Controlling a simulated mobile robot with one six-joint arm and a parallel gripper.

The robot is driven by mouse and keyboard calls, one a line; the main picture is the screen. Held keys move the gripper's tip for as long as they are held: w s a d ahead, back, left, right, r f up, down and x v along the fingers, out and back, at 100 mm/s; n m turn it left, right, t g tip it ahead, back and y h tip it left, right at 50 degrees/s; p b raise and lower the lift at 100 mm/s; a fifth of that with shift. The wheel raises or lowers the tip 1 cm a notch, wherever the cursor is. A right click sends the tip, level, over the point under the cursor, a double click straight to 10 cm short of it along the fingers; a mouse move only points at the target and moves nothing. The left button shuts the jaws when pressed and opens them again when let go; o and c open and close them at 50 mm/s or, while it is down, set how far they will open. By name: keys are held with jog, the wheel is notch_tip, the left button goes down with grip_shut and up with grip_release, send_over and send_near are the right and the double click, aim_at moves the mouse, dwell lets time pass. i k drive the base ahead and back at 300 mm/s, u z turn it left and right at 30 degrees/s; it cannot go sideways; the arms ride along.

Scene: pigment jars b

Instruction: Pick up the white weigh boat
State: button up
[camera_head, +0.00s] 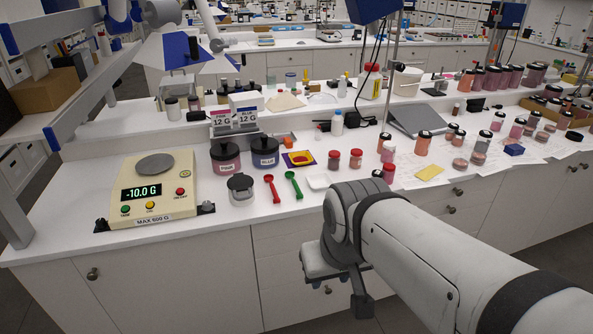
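A small white dish, which looks like the weigh boat (319,182), lies on the white counter right of the green scoop. Its right part is close to or behind my arm in this view, so I cannot see all of it. My gripper (336,285) hangs in front of the counter's front face, nearer the camera and lower in the picture than the dish. It is apart from the dish. One dark finger points down at its right side; the other is not clear, so its opening cannot be judged. I see nothing held in it.
A scale (153,190) reading -10.0 G stands at left. A grey-lidded jar (241,190), a red scoop (272,189), a green scoop (294,185) and dark pigment jars (225,157) stand nearby. Red-lidded jars (356,158) are behind my arm. Several more jars crowd the right.

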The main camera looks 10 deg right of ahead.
aim_at(321, 180)
jog(key=z, duration=0.05)
jog(key=i, duration=1)
jog(key=u, duration=0.05)
